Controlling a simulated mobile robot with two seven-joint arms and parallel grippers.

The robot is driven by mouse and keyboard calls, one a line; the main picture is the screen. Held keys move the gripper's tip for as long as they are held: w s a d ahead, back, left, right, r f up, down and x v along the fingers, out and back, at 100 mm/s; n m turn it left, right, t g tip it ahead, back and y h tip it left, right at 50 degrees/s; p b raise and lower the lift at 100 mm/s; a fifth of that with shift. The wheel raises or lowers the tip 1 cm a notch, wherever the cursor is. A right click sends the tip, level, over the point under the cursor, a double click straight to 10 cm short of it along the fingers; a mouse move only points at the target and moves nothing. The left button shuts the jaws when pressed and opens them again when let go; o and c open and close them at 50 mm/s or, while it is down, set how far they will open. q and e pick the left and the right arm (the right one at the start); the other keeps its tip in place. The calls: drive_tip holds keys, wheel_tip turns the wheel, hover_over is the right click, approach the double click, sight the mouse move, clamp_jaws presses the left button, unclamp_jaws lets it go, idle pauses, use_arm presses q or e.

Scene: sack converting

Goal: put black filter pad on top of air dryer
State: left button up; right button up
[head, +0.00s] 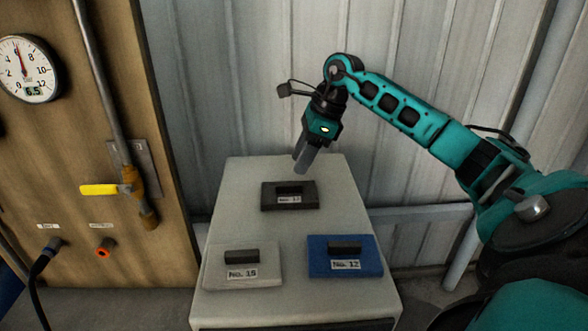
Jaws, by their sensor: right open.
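The black filter pad (268,201) lies flat on the rear part of the pale box-shaped cabinet (230,190), with a raised dark handle and a white label that is hard to read. This cabinet may be the air dryer; no name on it shows. My right gripper (301,163) points down just above and behind the black pad. Its jaws are open and empty, and it appears apart from the pad's handle. My left gripper is not in view.
A pale pad (222,263) labelled No. 15 and a blue pad (368,262) lie at the cabinet's front, each with a dark handle. A wooden panel with a gauge (27,68) and a yellow valve handle (99,190) stands left. A corrugated wall is close behind.

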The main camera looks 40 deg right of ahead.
use_arm(q)
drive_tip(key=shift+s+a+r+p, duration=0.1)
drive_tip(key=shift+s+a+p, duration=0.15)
drive_tip(key=shift+p, duration=0.25)
use_arm(e)
drive_tip(key=shift+v, duration=2.95)
